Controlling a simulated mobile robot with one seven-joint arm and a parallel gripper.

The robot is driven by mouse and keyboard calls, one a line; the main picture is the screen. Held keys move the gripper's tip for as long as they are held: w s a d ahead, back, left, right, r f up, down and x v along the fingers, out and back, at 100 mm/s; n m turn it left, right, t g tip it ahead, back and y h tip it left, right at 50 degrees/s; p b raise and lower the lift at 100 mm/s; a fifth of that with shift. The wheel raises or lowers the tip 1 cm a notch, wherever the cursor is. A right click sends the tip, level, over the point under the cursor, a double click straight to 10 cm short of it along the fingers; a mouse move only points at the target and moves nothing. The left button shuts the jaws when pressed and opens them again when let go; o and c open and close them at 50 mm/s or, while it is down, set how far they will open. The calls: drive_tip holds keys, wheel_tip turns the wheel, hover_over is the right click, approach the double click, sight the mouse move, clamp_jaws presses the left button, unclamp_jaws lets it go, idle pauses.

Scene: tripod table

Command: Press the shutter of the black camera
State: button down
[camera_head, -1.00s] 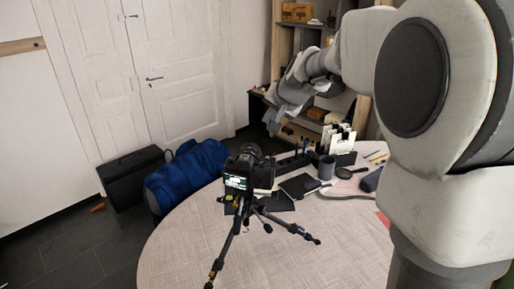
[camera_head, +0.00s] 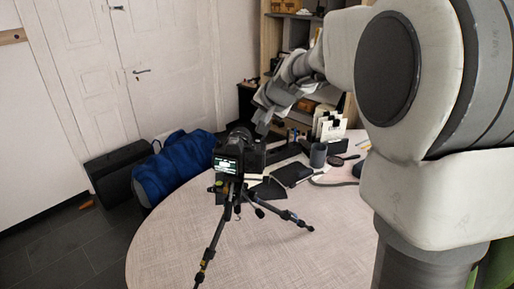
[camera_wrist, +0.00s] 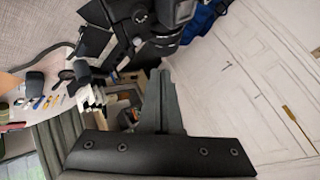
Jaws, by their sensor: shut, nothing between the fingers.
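The black camera (camera_head: 228,158) stands upright on a small tripod (camera_head: 222,228) on the round table (camera_head: 165,245). Its lit rear screen faces the head view and its lens points away. The camera's top shows, but I cannot make out the shutter button. My gripper (camera_head: 262,128) is just above and to the right of the camera's top in the head view, apart from it as far as I can tell. In the wrist view the gripper's fingers (camera_wrist: 160,82) are together and empty, and the camera (camera_wrist: 160,18) is at the top edge, partly cut off.
Behind the camera lie a dark notebook (camera_head: 292,174), a grey cup (camera_head: 318,155) and a holder with white cards (camera_head: 330,127). A blue bag (camera_head: 178,165) and a black case (camera_head: 118,172) are on the left.

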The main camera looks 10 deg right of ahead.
sight(258, 144)
drive_tip(key=shift+f+b, duration=1.05)
drive_tip(key=shift+f, duration=0.55)
idle(0.7)
drive_tip(key=shift+f+b, duration=0.4)
drive_tip(key=shift+b, duration=0.1)
drive_tip(key=shift+f+b, duration=0.3)
idle(0.4)
drive_tip(key=shift+r, duration=0.15)
drive_tip(key=shift+r+p, duration=0.55)
wheel_tip(258, 144, up, 5)
drive_tip(key=p, duration=0.4)
